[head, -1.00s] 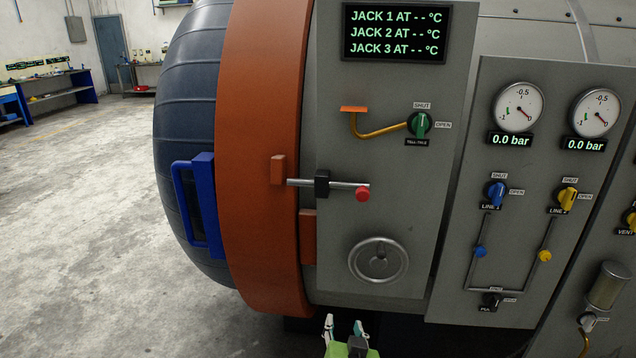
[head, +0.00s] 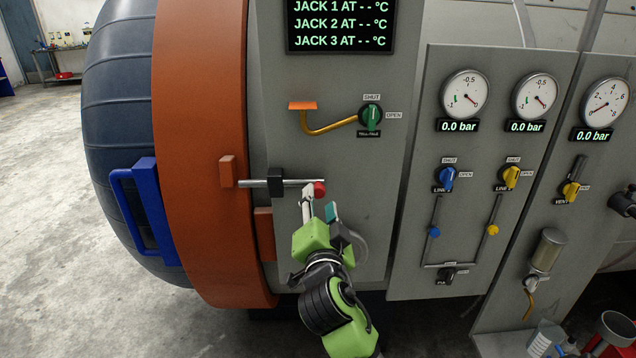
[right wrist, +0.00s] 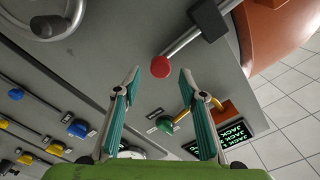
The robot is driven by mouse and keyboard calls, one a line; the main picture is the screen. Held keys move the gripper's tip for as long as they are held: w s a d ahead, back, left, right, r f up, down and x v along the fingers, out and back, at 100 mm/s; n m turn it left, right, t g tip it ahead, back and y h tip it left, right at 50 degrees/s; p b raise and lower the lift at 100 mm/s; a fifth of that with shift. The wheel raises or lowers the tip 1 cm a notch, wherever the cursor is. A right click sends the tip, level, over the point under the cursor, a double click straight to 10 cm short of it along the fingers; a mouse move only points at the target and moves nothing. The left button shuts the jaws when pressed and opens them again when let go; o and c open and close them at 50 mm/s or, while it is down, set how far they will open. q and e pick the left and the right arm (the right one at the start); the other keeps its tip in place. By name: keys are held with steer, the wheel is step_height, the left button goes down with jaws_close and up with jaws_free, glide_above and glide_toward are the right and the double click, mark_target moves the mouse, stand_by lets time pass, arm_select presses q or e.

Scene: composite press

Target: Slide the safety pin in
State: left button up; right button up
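The safety pin is a thin metal rod (head: 258,183) with a red knob (head: 319,189) on its right end. It lies level through a black bracket (head: 275,182) on the grey panel. Its left end is close to an orange block (head: 227,171) on the orange ring; I cannot tell whether it enters it. My right gripper (head: 319,202) is open just below and in front of the knob. In the right wrist view the red knob (right wrist: 160,66) shows between the spread fingertips (right wrist: 160,73), with no clear contact. My left gripper is out of view.
A handwheel (head: 352,245) is partly behind my right gripper. A green valve knob (head: 370,115) and a yellow pipe sit above. A blue handle (head: 125,212) stands out at the left. Gauges and valves fill the panels at the right. Open floor lies at left.

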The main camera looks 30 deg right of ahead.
mark_target(318, 194)
steer(key=shift+p+x, duration=0.65)
steer(key=shift+x, duration=1.7)
jaws_close()
steer(key=shift+w+a, duration=0.1)
steer(key=shift+a, duration=0.05)
